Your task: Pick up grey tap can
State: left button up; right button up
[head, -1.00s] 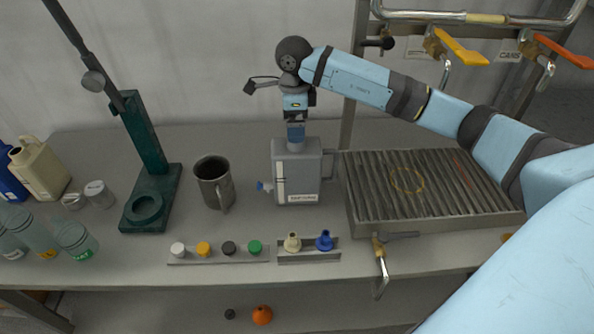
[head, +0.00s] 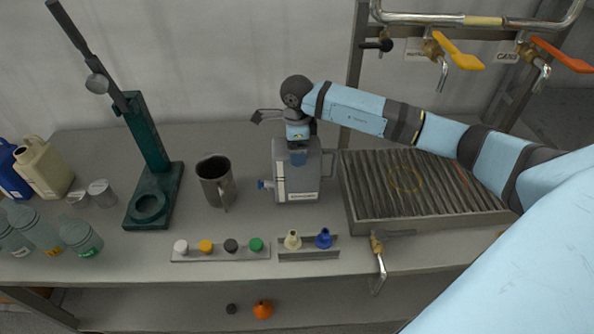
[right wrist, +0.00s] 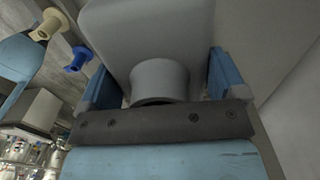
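The grey tap can (head: 297,184) stands upright on the bench, with a blue tap on its left side and a handle on its right. My right gripper (head: 298,157) reaches down over the can's top from above. In the right wrist view, the can's round neck (right wrist: 160,80) lies between the two blue fingers of the right gripper (right wrist: 163,82). The fingers are spread wide, with a gap visible on each side of the neck. The fingertips' depth against the can body is hard to tell. My left gripper is out of view.
A metal jug (head: 216,182) stands left of the can, and a green press stand (head: 152,190) beyond it. A ribbed grate (head: 425,190) is close on the right. Cap racks (head: 220,254) lie in front. Taps (head: 455,50) hang at upper right.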

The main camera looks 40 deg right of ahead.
jog(key=c, duration=0.8)
jog(key=shift+o, duration=0.2)
jog(key=shift+r, duration=0.1)
